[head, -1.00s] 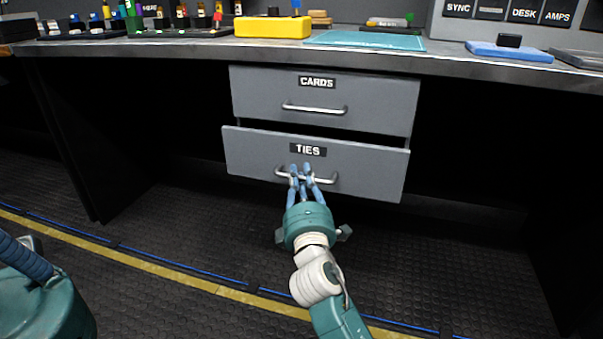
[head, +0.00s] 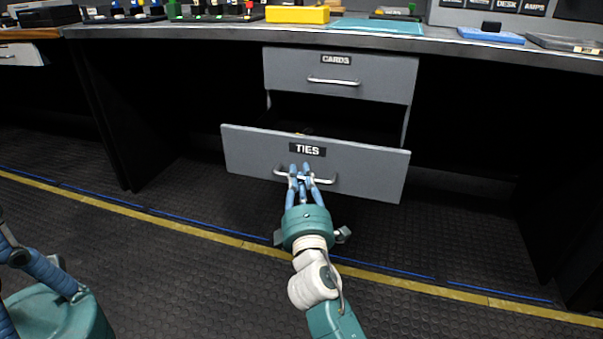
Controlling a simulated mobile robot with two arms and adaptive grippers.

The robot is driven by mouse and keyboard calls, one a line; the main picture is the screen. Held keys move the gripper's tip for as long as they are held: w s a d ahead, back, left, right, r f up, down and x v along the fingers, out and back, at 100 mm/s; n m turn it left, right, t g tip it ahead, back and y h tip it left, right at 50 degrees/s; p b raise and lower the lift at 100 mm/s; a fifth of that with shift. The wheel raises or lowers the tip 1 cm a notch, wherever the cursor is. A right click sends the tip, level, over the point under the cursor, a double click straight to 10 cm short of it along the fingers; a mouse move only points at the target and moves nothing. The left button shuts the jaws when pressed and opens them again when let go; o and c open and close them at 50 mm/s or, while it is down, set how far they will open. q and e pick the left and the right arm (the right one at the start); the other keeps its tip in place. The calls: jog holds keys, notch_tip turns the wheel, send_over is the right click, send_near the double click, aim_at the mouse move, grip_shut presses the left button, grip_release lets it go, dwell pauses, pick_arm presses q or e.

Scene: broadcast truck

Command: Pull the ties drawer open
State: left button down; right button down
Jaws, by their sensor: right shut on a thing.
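The ties drawer (head: 240,150) is a grey front with a black TIES label (head: 307,149). It stands well out from the cabinet, with a dark gap behind its top edge. My right gripper (head: 304,175) is shut on the silver handle (head: 325,181) of this drawer, a little left of the handle's right end. The cards drawer (head: 385,82) above it is closed. The left gripper is not in view; parts of my left arm show at the lower left.
A long desk top (head: 240,33) runs above the drawers, with a yellow box (head: 298,14), a teal mat (head: 376,27) and a blue pad (head: 490,35) on it. Dark knee space lies on both sides of the drawers. The floor in front is clear, with a yellow stripe (head: 220,238).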

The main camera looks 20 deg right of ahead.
jog(key=shift+s+a, duration=0.1)
jog(key=shift+s, duration=0.1)
jog(key=shift+f, duration=0.1)
jog(key=c, duration=1.7)
grip_release()
jog(key=shift+o, duration=0.2)
jog(key=shift+s, duration=0.1)
jog(key=v, duration=1.2)
